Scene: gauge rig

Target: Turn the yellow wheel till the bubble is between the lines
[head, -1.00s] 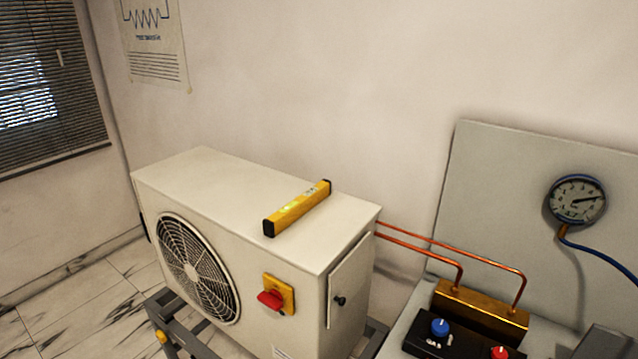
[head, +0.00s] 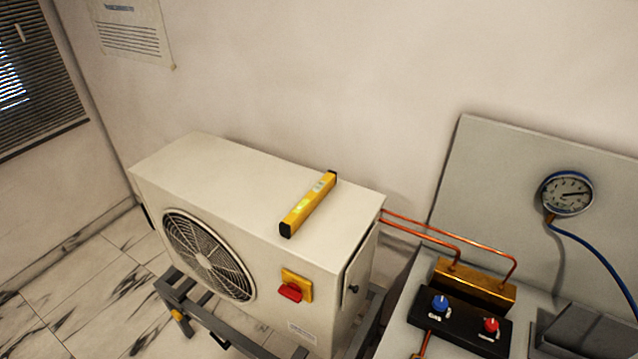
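A yellow spirit level (head: 308,206) with black ends lies on top of the white outdoor unit (head: 225,180). Its vial glows yellow-green, but the bubble and lines are too small to make out. A small yellow knob or wheel (head: 178,315) shows low on the grey stand (head: 190,296) under the unit's left end; whether it is the task's wheel I cannot tell for sure. Neither gripper is in view.
A red switch on a yellow plate (head: 296,286) is on the unit's front. At right, a bench holds a brass block (head: 474,284), a black manifold with a blue knob (head: 439,302) and a red knob (head: 491,325). A round gauge (head: 567,194) hangs on a grey panel. Marble floor is clear at left.

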